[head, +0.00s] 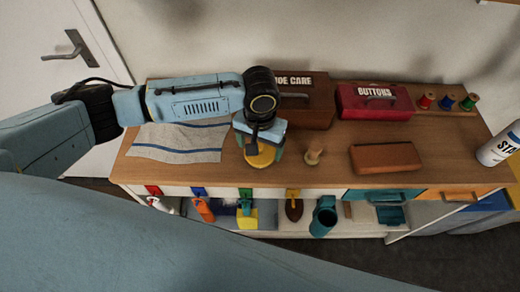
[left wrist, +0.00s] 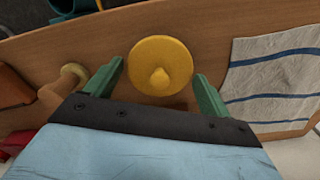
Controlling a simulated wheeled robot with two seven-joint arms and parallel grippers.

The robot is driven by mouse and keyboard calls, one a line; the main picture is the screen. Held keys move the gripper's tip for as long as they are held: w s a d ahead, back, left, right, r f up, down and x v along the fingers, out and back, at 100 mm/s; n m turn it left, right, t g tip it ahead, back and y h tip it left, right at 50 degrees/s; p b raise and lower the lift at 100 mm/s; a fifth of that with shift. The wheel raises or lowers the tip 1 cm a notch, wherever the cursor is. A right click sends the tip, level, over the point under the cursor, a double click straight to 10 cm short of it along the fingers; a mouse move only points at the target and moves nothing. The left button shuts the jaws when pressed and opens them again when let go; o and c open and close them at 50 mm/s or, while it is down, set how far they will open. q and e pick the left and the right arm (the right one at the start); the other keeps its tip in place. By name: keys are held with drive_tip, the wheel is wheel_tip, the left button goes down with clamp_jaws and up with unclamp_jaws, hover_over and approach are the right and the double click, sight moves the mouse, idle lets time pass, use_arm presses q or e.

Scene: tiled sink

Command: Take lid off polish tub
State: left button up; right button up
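The polish tub's round yellow lid (head: 262,160) is on the wooden counter, partly hidden by my left gripper in the head view. The left wrist view shows the lid (left wrist: 160,62) from above, with a small knob in its middle. The tub body under the lid is hidden. My left gripper (head: 260,146) points down over the lid. In the left wrist view its green fingers (left wrist: 157,85) are apart, one on each side of the lid's near part; I cannot tell whether they touch it. My right gripper is not in view.
A striped cloth (head: 180,141) lies left of the tub. A wooden-handled brush (head: 314,152) and a brown block (head: 386,158) are to the right. The shoe care box (head: 308,103) and red buttons box (head: 375,101) stand behind. A white can (head: 495,151) is at the right edge.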

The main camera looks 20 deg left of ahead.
use_arm(q)
drive_tip(key=c, duration=0.6)
drive_tip(key=shift+r, duration=0.15)
